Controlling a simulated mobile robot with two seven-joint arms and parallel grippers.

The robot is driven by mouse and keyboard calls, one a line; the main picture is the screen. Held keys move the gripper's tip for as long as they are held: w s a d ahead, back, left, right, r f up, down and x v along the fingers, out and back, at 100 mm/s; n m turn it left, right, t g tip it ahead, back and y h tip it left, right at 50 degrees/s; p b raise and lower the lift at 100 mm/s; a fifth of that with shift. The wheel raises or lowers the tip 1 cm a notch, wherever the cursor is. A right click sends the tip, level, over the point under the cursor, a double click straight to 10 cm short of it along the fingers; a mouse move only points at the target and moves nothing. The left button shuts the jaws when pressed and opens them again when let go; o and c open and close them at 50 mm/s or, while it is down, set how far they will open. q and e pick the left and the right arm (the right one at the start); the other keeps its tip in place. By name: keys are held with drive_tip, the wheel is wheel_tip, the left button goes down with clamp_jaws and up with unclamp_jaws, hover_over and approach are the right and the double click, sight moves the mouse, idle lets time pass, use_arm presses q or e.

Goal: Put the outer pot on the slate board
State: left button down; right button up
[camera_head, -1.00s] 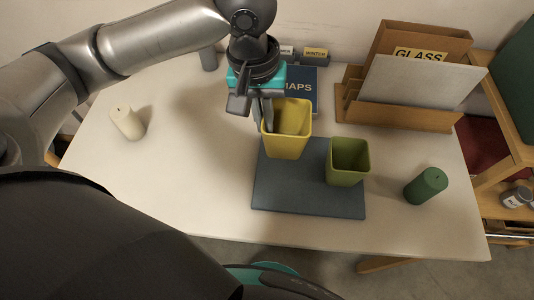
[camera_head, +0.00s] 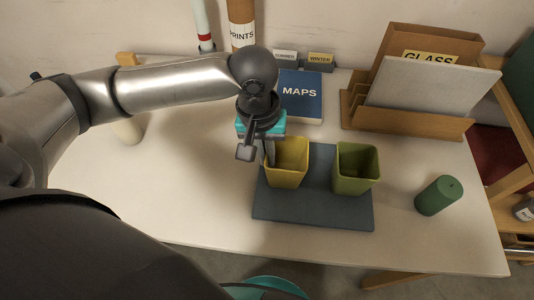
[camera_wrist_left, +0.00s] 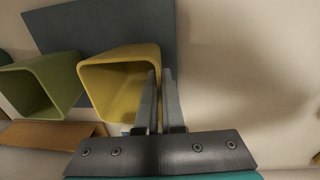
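A yellow square pot (camera_head: 287,172) is over the left part of the dark slate board (camera_head: 310,212), upright or nearly so. I cannot tell whether its base touches the board. My left gripper (camera_head: 269,157) is at the pot's left wall. In the left wrist view its two fingers (camera_wrist_left: 161,75) straddle the wall of the yellow pot (camera_wrist_left: 118,88), one inside and one outside, shut on it. A green square pot (camera_head: 355,170) stands on the right part of the board, close beside the yellow one. My right gripper is not in view.
A blue MAPS book (camera_head: 300,95) and wooden file holder (camera_head: 405,120) are behind. The table's left middle is clear.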

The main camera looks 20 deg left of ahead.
use_arm(q)
drive_tip(key=c, duration=1.5)
unclamp_jaws()
drive_tip(key=shift+f, duration=0.1)
drive_tip(key=o, duration=0.5)
drive_tip(key=shift+c, duration=0.2)
drive_tip(key=shift+r, duration=0.25)
wheel_tip(320, 180, up, 12)
drive_tip(key=a+p, duration=0.1)
drive_tip(key=p, duration=0.3)
drive_tip(key=shift+f+p, duration=0.15)
drive_tip(key=shift+p, duration=0.2)
drive_tip(key=shift+s, duration=0.1)
